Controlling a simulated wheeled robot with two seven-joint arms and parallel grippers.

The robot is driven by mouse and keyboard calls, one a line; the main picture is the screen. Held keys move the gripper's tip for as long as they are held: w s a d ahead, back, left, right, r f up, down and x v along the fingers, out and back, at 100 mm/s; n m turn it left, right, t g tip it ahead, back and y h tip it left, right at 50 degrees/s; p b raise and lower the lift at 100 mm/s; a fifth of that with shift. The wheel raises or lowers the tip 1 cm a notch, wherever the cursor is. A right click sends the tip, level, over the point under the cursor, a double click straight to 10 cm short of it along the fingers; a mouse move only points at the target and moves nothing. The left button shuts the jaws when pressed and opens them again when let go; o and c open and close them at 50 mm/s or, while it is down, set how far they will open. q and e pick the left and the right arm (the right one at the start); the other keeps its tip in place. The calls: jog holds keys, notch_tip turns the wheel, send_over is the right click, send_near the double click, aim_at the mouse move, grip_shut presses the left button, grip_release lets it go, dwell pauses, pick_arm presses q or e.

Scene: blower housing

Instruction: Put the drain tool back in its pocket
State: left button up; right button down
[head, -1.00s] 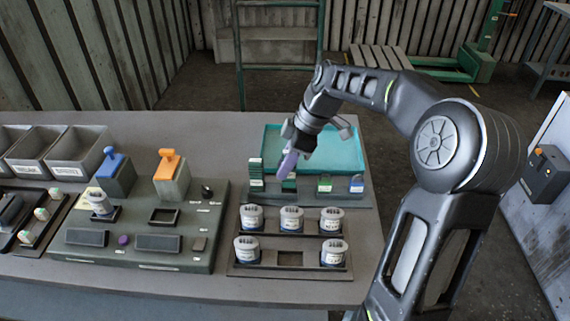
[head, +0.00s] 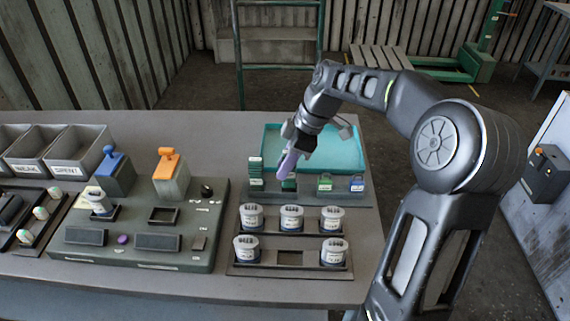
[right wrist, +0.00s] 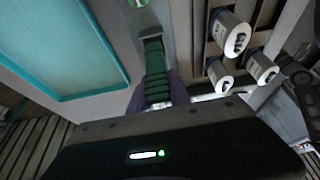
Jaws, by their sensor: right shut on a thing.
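My right gripper (head: 289,172), with lavender fingers, is over the rack (head: 310,198) at the back right of the bench. It is shut on a green ribbed piece, which I take to be the drain tool (head: 289,185). In the right wrist view the green ribbed piece (right wrist: 155,70) shows between the fingers. Its lower end is at the rack; I cannot tell whether it sits in a pocket. A similar green striped piece (head: 256,175) stands just left in the rack. My left gripper is out of view.
A green padlock (head: 325,184) and a blue padlock (head: 357,184) stand right of the gripper. A teal tray (head: 345,150) lies behind. A control panel (head: 190,258) is on the left.

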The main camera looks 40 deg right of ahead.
jog(key=shift+f+b, duration=1.15)
jog(key=shift+f, duration=0.15)
jog(key=c, duration=1.1)
grip_release()
jog(key=shift+r, duration=0.1)
jog(key=v, duration=0.7)
jog(key=shift+d+r, duration=0.15)
jog(key=shift+r, duration=0.15)
